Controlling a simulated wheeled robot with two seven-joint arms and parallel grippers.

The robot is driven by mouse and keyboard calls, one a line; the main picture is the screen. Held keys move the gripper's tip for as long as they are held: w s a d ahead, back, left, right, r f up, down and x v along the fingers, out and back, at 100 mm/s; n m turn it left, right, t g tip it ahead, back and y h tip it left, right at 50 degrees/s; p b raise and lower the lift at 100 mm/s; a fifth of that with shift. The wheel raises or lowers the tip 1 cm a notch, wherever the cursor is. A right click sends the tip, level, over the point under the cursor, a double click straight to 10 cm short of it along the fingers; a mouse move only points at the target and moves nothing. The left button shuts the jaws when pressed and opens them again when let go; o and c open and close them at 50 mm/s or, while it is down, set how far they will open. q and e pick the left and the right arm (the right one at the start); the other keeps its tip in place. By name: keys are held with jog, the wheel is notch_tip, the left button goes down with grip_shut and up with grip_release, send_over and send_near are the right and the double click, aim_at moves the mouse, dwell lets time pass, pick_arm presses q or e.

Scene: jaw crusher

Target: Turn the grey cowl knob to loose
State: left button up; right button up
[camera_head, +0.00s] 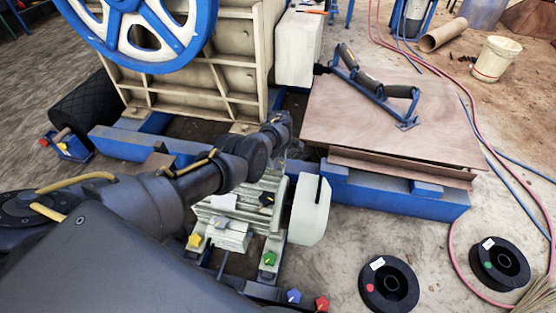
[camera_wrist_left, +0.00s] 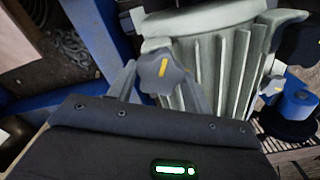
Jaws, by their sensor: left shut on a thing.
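In the left wrist view, the grey cowl knob (camera_wrist_left: 158,74) is a lobed knob with a yellow pointer line. The line stands nearly upright, its top leaning slightly right. The knob sits at the near end of the pale finned motor (camera_wrist_left: 215,60), which also shows in the head view (camera_head: 262,190). My left gripper (camera_wrist_left: 160,84) has one finger on each side of the knob and is shut on it. In the head view my left arm reaches over the motor's far end, and the knob is hidden there. Any loose marking is not readable. My right gripper is not in view.
Several coloured star knobs, including a yellow one (camera_head: 194,240) and a green one (camera_head: 269,258), stand near the motor. Black reels (camera_head: 389,286) and hoses lie on the right floor.

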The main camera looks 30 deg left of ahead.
pick_arm(q)
jog(key=shift+n, duration=0.5)
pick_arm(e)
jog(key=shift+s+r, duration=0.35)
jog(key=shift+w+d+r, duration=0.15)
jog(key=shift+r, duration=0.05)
pick_arm(q)
jog(key=o, duration=1)
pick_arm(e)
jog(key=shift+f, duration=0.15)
